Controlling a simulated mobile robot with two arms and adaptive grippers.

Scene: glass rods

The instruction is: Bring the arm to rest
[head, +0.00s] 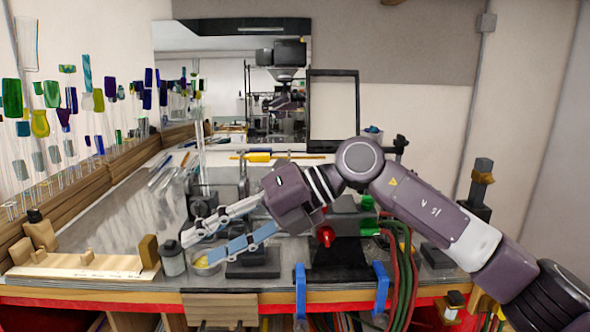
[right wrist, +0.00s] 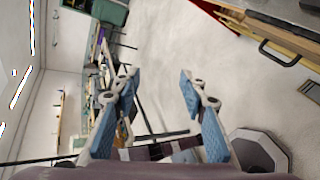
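My right arm comes in from the right in the head view and reaches left across the workbench. My right gripper (head: 190,252) is at its end, above the front left part of the bench. Its two fingers are apart, and one shows a blue pad. The right wrist view also shows the right gripper (right wrist: 158,76) open, with nothing between its blue pads. In the head view the fingertips are close to a small grey jar (head: 173,262) and a small dish with something yellow (head: 205,265); I cannot tell whether they touch. My left gripper is not in view.
Coloured glass rods and tubes (head: 67,120) stand in wooden racks along the left. A wooden holder (head: 90,265) lies at the front left. A torch with red knob (head: 325,236), blue clamps (head: 300,290) and hoses (head: 405,290) are near my arm. A mirror (head: 225,60) is behind.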

